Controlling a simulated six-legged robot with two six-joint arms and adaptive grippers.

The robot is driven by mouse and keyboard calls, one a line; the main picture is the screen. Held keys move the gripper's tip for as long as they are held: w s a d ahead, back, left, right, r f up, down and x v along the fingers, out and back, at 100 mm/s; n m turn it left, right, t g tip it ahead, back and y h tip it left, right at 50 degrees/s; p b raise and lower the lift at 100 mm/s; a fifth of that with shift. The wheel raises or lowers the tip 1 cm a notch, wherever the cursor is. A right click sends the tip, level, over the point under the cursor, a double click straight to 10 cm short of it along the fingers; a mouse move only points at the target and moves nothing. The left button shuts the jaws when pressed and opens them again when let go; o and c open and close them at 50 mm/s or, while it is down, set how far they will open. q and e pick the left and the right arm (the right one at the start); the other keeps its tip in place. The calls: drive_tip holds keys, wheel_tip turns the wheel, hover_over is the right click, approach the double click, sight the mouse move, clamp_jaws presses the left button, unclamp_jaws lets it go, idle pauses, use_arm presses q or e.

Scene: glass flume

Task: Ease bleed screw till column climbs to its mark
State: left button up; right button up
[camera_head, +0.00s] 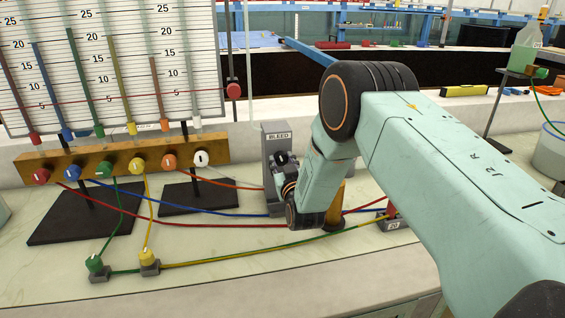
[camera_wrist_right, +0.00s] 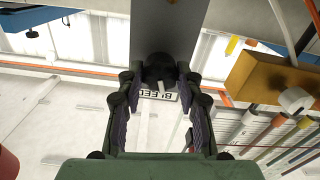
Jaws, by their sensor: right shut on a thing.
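The bleed screw (camera_head: 281,158) is a dark round knob on the grey post labelled BLEED (camera_head: 277,136). My right gripper (camera_head: 283,168) reaches the post from the right, and its fingers are partly hidden by its own wrist. In the right wrist view the dark knob (camera_wrist_right: 159,70) sits between the two fingertips (camera_wrist_right: 160,78), which are shut on it. The gauge board (camera_head: 110,60) at the left carries coloured columns of differing heights. A red line crosses it low down, ending at a red knob (camera_head: 233,90). The white-capped column (camera_head: 194,112) is at the right; its level is unclear. My left gripper is out of view.
A brass manifold (camera_head: 75,160) with several coloured valves stands left of the post. Coloured hoses run across the pale bench to small green (camera_head: 95,265) and yellow (camera_head: 149,258) fittings. A green bottle (camera_head: 525,50) stands back right. The front bench is mostly clear.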

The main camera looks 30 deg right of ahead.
drive_tip(key=c, duration=0.4)
drive_tip(key=shift+m+b, duration=0.65)
drive_tip(key=shift+m, duration=1.35)
drive_tip(key=o, duration=1.2)
drive_tip(key=shift+c, duration=0.2)
drive_tip(key=shift+s, duration=0.1)
drive_tip(key=v, duration=1.1)
drive_tip(key=shift+s, duration=0.4)
drive_tip(key=shift+a, duration=0.1)
